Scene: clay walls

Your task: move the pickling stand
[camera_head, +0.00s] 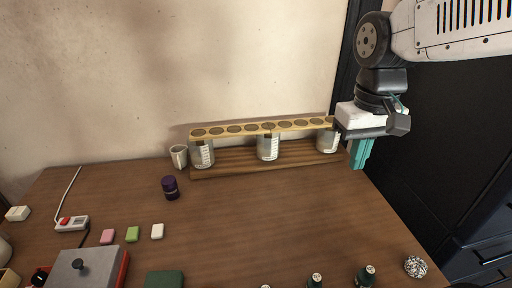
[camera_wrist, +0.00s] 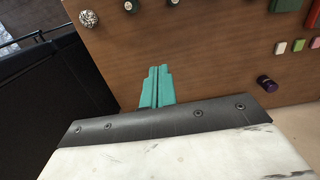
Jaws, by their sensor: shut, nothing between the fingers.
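The pickling stand appears to be the wooden rack at the back of the table by the wall. It has a slatted wooden base (camera_head: 235,161) and a pale top strip (camera_head: 243,128) with several round dark spots. Several glass jars (camera_head: 268,148) with white labels stand on the base beneath the strip. My gripper (camera_head: 360,153) hangs just right of the stand's right end, apart from it as far as I can tell. Its teal fingers are shut and empty. In the wrist view the shut fingers (camera_wrist: 157,87) point over the bare tabletop, and the stand is out of view.
A white cup (camera_head: 179,156) stands at the stand's left end, with a dark purple jar (camera_head: 170,188) in front. Small blocks (camera_head: 132,234), a grey-lidded box (camera_head: 88,268), dark bottles (camera_head: 365,276) and a foil ball (camera_head: 415,266) lie nearer. The table's middle is clear.

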